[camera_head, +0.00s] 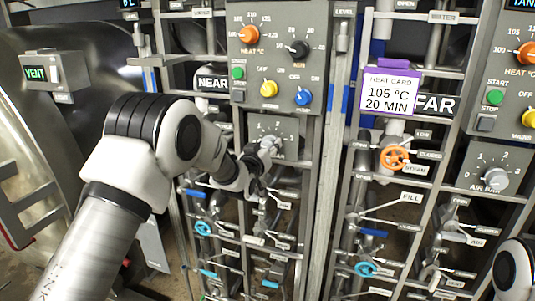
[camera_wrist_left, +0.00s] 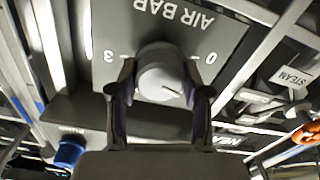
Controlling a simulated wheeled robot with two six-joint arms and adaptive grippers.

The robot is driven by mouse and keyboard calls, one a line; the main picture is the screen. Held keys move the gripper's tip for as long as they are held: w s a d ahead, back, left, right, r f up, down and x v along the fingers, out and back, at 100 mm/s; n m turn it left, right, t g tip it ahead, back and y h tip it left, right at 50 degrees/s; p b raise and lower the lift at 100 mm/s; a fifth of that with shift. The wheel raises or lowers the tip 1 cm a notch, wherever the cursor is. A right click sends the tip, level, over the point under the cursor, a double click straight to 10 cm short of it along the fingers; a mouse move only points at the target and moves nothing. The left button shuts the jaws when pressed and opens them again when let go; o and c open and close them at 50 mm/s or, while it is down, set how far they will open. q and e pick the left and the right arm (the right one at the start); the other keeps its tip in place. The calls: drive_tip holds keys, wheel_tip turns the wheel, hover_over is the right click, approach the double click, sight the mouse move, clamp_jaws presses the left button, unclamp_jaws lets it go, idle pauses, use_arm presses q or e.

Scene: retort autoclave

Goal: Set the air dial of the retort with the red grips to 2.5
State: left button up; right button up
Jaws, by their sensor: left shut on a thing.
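The grey air dial (camera_head: 269,143) is on the lower plate of the left panel, beside the NEAR sign (camera_head: 212,83). My left gripper (camera_head: 259,158) reaches it from below left. In the left wrist view the round knob (camera_wrist_left: 160,72) sits between the two fingertips, and the gripper is shut on it. The AIR BAR plate (camera_wrist_left: 165,28) appears upside down there, with 0 at right and 3 at left. The knob's mark points to the lower right in that view; the exact reading is unclear. Red grips are not clearly visible. My right gripper is out of view.
Another air dial (camera_head: 495,179) is on the right panel, near the FAR sign (camera_head: 436,104). A purple-edged heat card (camera_head: 390,92) hangs between the panels. An orange steam wheel (camera_head: 394,158) and several labelled valve levers crowd the pipework. Metal posts flank the left panel.

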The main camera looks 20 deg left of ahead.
use_arm(q)
drive_tip(key=m+b, duration=0.4)
drive_tip(key=m, duration=0.2)
drive_tip(key=shift+d, duration=0.1)
drive_tip(key=m+b, duration=0.2)
drive_tip(key=m, duration=0.3)
drive_tip(key=shift+f+m+b, duration=0.1)
drive_tip(key=shift+m+b, duration=0.25)
drive_tip(key=shift+m, duration=0.05)
drive_tip(key=m+b, duration=0.2)
drive_tip(key=m, duration=0.4)
drive_tip(key=shift+d+b, duration=0.1)
drive_tip(key=shift+b, duration=0.25)
drive_tip(key=m+b, duration=0.2)
drive_tip(key=m, duration=0.3)
drive_tip(key=shift+f+m, duration=0.15)
drive_tip(key=shift+m, duration=0.25)
drive_tip(key=o, duration=1.2)
drive_tip(key=shift+c, duration=0.2)
drive_tip(key=shift+s, duration=0.15)
